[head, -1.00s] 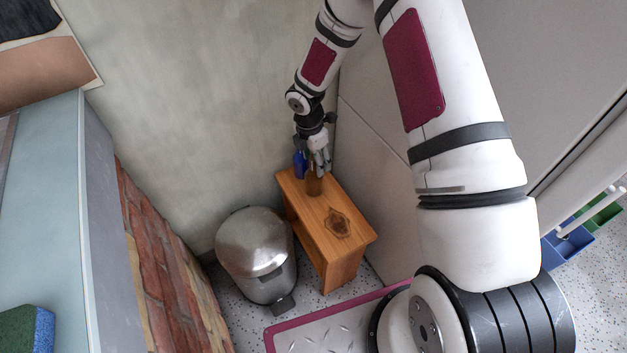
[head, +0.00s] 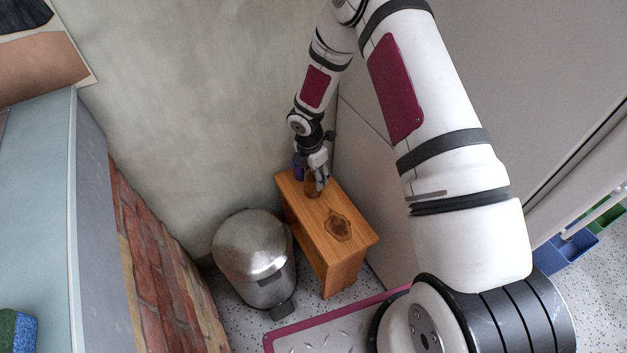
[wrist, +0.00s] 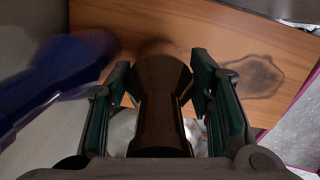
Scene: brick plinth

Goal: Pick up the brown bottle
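The brown bottle (head: 312,187) stands on the small wooden stool at its far end, mostly covered by my gripper in the head view. My gripper (head: 318,180) is lowered over it. In the wrist view the brown bottle (wrist: 161,95) lies between the two fingers of my gripper (wrist: 164,85), one finger on each side. The fingers are apart, with a narrow gap at the bottle's neck on each side, so the gripper is open around it.
A blue bottle (head: 298,165) stands close by, at the left in the wrist view (wrist: 60,75). The wooden stool (head: 310,228) has a dark knot mark on its top. A metal pedal bin (head: 252,250) stands left of the stool, and a wall rises behind it.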

